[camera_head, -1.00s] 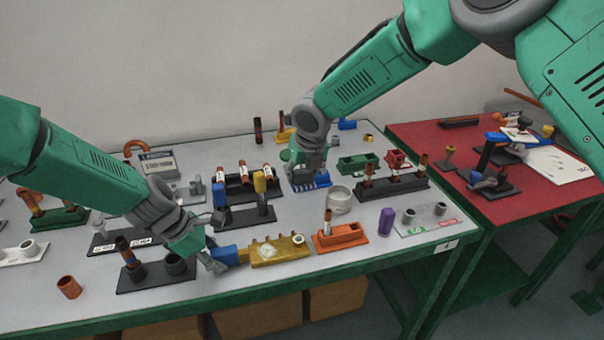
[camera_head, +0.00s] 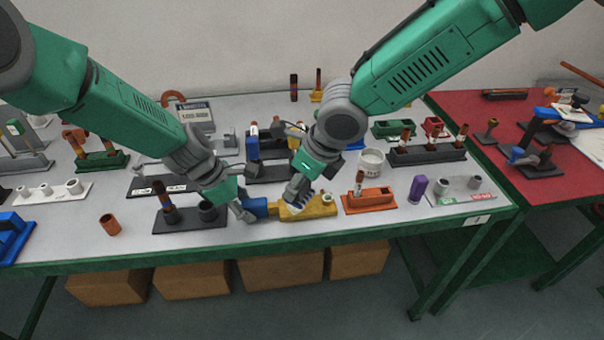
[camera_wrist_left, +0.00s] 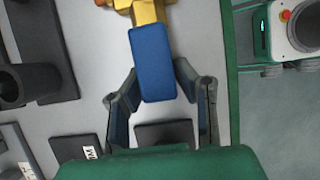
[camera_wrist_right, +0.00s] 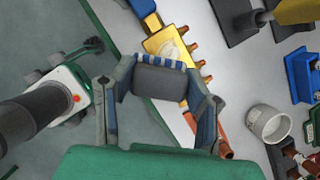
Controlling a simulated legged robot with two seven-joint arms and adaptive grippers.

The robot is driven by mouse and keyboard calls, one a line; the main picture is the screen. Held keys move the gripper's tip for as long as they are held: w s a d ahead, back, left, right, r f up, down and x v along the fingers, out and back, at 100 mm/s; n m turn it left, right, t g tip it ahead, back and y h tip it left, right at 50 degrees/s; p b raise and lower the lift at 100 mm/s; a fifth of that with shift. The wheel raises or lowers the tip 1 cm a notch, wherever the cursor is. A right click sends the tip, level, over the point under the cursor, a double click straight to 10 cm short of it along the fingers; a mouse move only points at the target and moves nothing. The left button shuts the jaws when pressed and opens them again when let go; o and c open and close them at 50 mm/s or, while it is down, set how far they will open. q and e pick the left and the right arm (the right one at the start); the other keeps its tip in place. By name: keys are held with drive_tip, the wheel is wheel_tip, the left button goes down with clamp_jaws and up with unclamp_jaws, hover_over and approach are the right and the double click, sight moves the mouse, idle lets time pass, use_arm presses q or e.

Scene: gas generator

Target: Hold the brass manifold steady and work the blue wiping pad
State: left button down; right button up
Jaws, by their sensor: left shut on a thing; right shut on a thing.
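The brass manifold (camera_head: 319,208) lies near the table's front edge, with a blue block handle (camera_head: 256,207) at its left end. My left gripper (camera_head: 243,207) is shut on this handle; the left wrist view shows the handle (camera_wrist_left: 153,62) between the fingers. My right gripper (camera_head: 297,193) is over the manifold's left part. In the right wrist view it is shut on the wiping pad (camera_wrist_right: 160,79), which has a grey back and a blue-and-white striped edge. The pad overlaps the manifold (camera_wrist_right: 171,44), covering part of it. I cannot tell whether they touch.
An orange holder (camera_head: 369,201) stands just right of the manifold, with a purple cylinder (camera_head: 418,188) further right. A white cup (camera_head: 371,161) stands behind. A dark base with tubes (camera_head: 190,218) is close left of my left gripper. A red table (camera_head: 470,115) adjoins at right.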

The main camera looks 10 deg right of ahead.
hover_over(293, 210)
drive_tip(key=s+d, duration=0.1)
drive_tip(key=s, duration=0.1)
drive_tip(key=shift+d+f, duration=0.15)
drive_tip(key=shift+f, duration=2.25)
drive_tip(key=shift+w+f, duration=0.3)
drive_tip(key=shift+f, duration=0.2)
drive_tip(key=shift+w+f, duration=0.3)
drive_tip(key=shift+f, duration=0.2)
drive_tip(key=shift+c, duration=0.5)
drive_tip(key=shift+w, duration=2.65)
drive_tip(key=shift+s+r, duration=0.1)
drive_tip(key=shift+s, duration=3.15)
wheel_tip(293, 210, up, 2)
drive_tip(key=shift+w+r, duration=0.1)
drive_tip(key=shift+r, duration=3)
use_arm(q)
drive_tip(key=c, duration=1.2)
unclamp_jaws()
